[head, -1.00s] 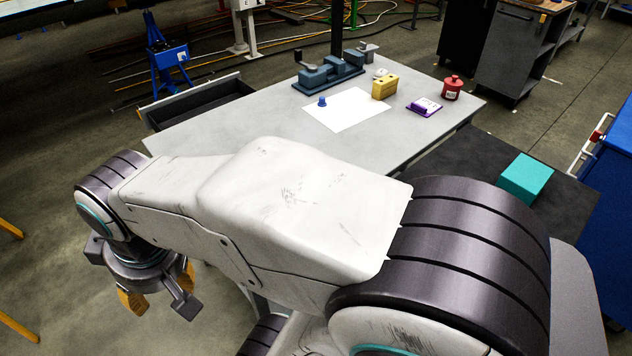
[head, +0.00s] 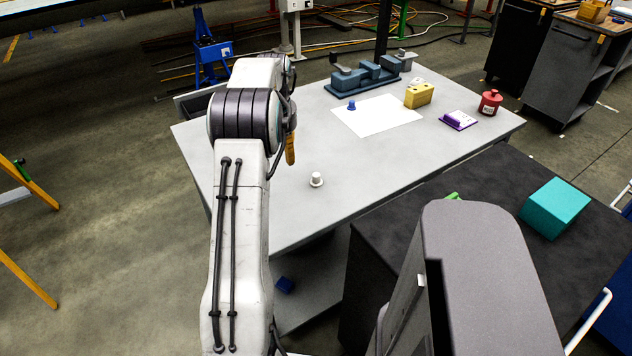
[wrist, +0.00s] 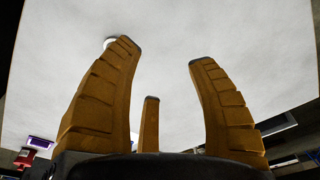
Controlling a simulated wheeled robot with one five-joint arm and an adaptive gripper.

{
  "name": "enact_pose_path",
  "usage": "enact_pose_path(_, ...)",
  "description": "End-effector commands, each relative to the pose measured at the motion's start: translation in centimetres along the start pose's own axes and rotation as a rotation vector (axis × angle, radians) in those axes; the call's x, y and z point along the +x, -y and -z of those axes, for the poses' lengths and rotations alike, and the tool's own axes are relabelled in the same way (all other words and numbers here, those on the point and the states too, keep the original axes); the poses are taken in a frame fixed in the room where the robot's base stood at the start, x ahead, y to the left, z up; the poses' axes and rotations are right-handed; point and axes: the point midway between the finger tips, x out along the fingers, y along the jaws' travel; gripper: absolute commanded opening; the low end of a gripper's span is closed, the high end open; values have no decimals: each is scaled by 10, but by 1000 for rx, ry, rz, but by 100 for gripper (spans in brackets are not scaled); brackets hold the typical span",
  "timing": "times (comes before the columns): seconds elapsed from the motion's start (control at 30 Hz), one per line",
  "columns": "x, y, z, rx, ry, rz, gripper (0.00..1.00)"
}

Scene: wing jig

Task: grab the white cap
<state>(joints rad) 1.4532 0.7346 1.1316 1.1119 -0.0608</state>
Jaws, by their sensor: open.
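The white cap (head: 316,180) stands on the near part of the grey table (head: 290,215), apart from other objects. In the wrist view a white round thing (wrist: 108,43), likely the cap, is partly hidden behind the tip of the left finger. My gripper (wrist: 165,62) is open, with its orange fingers spread and nothing between them. In the head view it is mostly hidden behind my arm. One orange finger (head: 290,149) shows above the table, left of and beyond the cap.
A white sheet (head: 385,120) with a blue cap (head: 352,105) lies farther back. A blue-grey fixture (head: 365,78), a yellow block (head: 418,95), a purple item (head: 458,121) and a red container (head: 489,103) stand beyond. A teal box (head: 553,207) sits on the dark surface at right.

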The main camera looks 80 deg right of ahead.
Motion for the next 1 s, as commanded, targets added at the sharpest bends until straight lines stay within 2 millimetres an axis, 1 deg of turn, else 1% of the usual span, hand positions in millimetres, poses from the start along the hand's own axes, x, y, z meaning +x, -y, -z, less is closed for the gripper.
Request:
enact_pose_path(0.03, 13, -25, 4, 42, 6, -7, 52)
enact_pose_path(0.1, 24, -49, 6, 81, 8, -13, 52)
enact_pose_path(0.2, 34, -74, 7, 121, 13, -19, 52)
enact_pose_path(0.3, 43, -88, 7, 143, 16, -23, 52)
enact_pose_path(0.47, 56, -94, 7, 153, 18, -24, 52)
enact_pose_path(0.67, 70, -92, 6, 153, 19, -23, 52)
enact_pose_path(1.0, 104, -87, 4, 152, 18, -22, 52)
